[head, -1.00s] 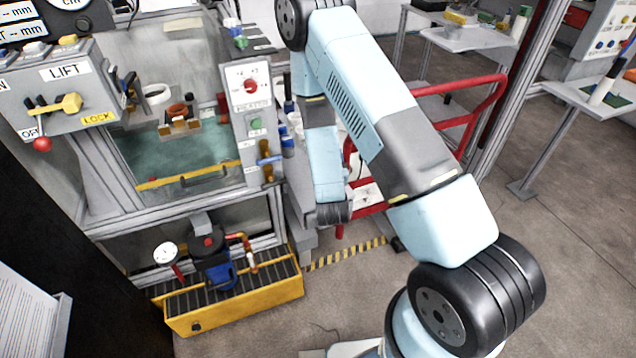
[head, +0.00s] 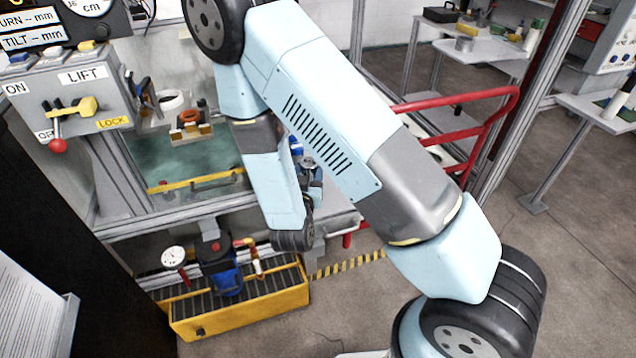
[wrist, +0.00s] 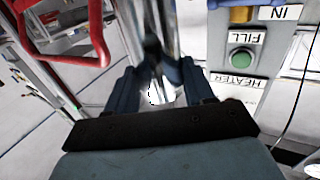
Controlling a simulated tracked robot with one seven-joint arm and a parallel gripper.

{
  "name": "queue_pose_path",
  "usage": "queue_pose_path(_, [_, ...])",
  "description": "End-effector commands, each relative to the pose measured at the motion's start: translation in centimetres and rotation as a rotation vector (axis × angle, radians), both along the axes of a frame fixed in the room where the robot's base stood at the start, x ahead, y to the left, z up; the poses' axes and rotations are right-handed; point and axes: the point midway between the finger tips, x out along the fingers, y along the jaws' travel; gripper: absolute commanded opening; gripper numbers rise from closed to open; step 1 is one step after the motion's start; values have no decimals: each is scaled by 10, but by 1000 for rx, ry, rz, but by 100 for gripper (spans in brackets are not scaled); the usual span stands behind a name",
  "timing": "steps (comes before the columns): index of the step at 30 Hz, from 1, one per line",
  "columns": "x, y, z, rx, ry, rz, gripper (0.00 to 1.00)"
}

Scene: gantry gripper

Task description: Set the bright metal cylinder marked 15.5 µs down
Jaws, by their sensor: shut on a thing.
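My gripper (wrist: 158,76) shows in the wrist view as two dark blue fingers, shut on a bright, shiny thing between them. This looks like the metal cylinder (wrist: 160,94); its marking cannot be read. In the head view, my arm's links cover much of the gripper. A small grey metal shape shows beside the wrist near the blue-capped bottles, too small to tell apart clearly. The cylinder's underside and any contact with a surface are hidden.
A grey panel with a green button (wrist: 241,59) stands close at right in the wrist view. A red rail (head: 487,125) stands right of the bench. The glass-fronted cabinet has a yellow bar (head: 195,182). A yellow crate (head: 240,312) sits on the floor below.

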Motion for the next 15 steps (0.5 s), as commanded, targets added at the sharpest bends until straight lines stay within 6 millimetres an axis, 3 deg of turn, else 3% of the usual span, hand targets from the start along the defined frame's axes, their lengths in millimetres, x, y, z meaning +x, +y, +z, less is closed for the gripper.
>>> queue_pose_path(11, [72, -4, -32, -1, -3, -2, 0])
queue_pose_path(15, [91, -4, -54, -2, -1, 0, 0])
